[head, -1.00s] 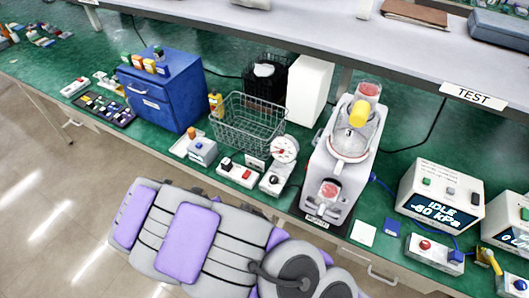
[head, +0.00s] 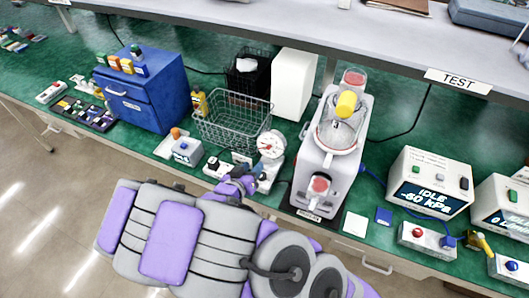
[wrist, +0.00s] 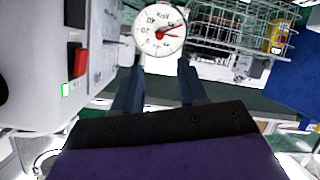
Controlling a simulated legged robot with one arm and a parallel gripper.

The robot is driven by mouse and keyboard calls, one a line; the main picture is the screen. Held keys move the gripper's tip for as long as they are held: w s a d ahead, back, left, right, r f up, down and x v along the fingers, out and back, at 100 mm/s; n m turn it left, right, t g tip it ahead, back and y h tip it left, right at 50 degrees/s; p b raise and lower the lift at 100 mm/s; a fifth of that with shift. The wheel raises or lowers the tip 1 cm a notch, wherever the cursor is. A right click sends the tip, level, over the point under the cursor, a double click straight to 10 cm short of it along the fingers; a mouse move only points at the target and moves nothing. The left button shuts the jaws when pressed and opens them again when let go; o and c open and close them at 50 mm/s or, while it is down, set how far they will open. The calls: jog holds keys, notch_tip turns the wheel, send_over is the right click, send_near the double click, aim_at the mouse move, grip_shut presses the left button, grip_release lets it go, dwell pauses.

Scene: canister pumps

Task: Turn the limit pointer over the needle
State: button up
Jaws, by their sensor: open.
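A round gauge with a white dial (head: 271,144) stands upright on a small base at the bench's front, left of the large grey pump. The gauge dial also shows at the top of the wrist view (wrist: 152,22). A red hand (wrist: 174,28) runs from its centre toward the right and slightly up; I cannot tell the limit pointer from the needle. My gripper (head: 246,182) is just in front of the gauge, to its lower left. In the wrist view my gripper (wrist: 159,76) is open and empty, its fingertips below the dial, apparently not touching it.
A wire basket (head: 232,122) stands behind and left of the gauge. The tall grey pump (head: 312,182) is close on its right. A small switch box (head: 218,167) sits beside my gripper. A blue drawer cabinet (head: 151,100) stands farther left. The floor in front is clear.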

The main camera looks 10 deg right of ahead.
aim_at(268, 148)
jog(key=b+x, duration=0.2)
jog(key=x, duration=1)
jog(key=shift+w+d+f, duration=0.1)
jog(key=shift+w+f, duration=0.05)
jog(key=shift+f, duration=0.05)
grip_shut()
